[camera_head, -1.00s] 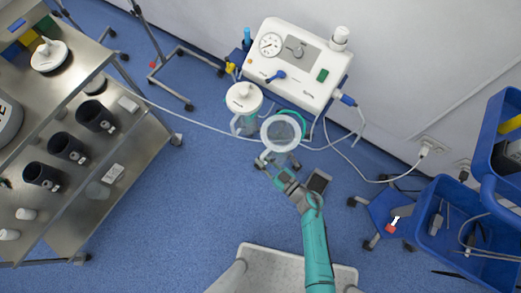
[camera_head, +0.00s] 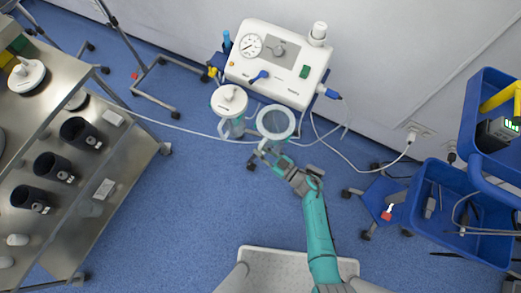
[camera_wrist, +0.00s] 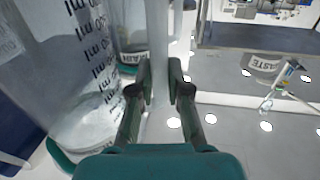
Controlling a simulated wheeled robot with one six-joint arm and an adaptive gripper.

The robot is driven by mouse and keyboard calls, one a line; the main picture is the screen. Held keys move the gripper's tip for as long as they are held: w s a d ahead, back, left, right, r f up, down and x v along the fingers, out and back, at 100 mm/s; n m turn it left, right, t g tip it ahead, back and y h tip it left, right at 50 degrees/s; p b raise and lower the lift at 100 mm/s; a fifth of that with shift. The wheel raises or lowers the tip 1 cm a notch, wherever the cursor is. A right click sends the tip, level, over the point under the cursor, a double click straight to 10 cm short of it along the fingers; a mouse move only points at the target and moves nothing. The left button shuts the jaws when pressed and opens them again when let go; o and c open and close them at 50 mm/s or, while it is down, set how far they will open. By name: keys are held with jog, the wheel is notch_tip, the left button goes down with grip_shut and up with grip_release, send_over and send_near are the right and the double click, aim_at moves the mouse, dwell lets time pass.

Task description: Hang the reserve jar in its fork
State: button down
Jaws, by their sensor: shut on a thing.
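The reserve jar (camera_head: 275,122) is a clear, open-topped jar with a pale rim, in front of the suction unit (camera_head: 318,62). In the wrist view the graduated jar wall (camera_wrist: 60,60) fills the left side. My gripper (camera_head: 263,155) is at the jar's near side; in the wrist view its fingers (camera_wrist: 160,85) are shut on the jar's upright handle (camera_wrist: 158,35). A second jar with a white lid (camera_head: 229,100) stands just left of the held jar. The fork for the reserve jar cannot be made out; the held jar covers the area below it.
A steel trolley (camera_head: 125,160) with dark cups is at the left. A blue cart with bins (camera_head: 465,215) is at the right. A white hose (camera_head: 180,128) and a cable (camera_head: 365,178) run near the unit. Blue floor (camera_head: 190,215) is clear between trolley and arm.

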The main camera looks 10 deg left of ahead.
jog(key=shift+f, duration=0.2)
jog(key=c, duration=1.1)
grip_release()
jog(key=shift+o, duration=0.2)
jog(key=v, duration=1.2)
